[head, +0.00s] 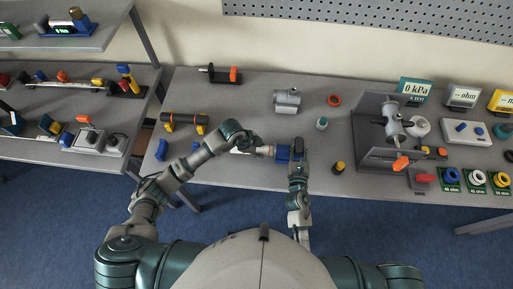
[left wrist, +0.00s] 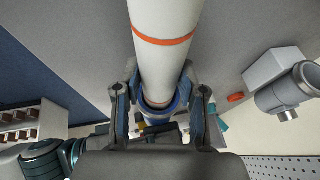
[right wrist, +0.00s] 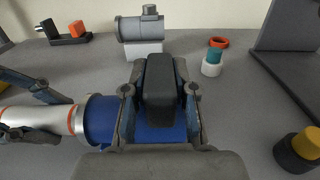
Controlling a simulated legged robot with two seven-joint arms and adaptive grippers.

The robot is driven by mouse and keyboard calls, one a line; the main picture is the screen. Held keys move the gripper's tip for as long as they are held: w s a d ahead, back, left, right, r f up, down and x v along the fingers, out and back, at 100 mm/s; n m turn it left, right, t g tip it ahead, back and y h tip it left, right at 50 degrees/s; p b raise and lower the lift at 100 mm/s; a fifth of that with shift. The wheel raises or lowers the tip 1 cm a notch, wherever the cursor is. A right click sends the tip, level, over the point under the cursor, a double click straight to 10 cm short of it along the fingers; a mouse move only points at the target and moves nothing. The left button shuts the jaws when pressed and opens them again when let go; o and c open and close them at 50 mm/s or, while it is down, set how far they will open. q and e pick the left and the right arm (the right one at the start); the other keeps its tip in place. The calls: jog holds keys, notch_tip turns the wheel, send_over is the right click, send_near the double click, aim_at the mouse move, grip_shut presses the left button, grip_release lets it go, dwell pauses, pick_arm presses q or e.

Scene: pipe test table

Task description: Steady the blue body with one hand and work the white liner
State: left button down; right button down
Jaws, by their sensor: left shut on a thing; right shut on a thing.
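The blue body (head: 283,153) lies level above the table's near part. In the right wrist view, my right gripper (right wrist: 160,100) is shut on the blue body (right wrist: 100,118), and a black block stands up between its fingers. The white liner (head: 265,150) runs out of the body's left end. It also shows in the left wrist view (left wrist: 165,60), with an orange band around it. My left gripper (head: 254,149) is shut on the liner, left of the body. The right wrist view shows its fingers around the liner (right wrist: 40,121). How deep the liner sits inside is hidden.
A grey valve-like fitting (head: 287,101), an orange ring (head: 334,100) and a small teal-capped bottle (head: 321,124) stand behind. A grey fixture (head: 372,140) is to the right. A black-and-orange pipe piece (head: 185,119) lies left. A yellow-capped knob (head: 339,167) is near the front edge.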

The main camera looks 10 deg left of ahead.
pick_arm(q)
jog(key=shift+d+r, duration=0.1)
jog(key=shift+d, duration=0.75)
jog(key=c, duration=0.6)
grip_release()
jog(key=shift+a, duration=0.1)
jog(key=v, duration=1.1)
jog(key=shift+a+r, duration=0.2)
jog(key=shift+r, duration=0.15)
pick_arm(e)
jog(key=shift+c, duration=1.8)
grip_release()
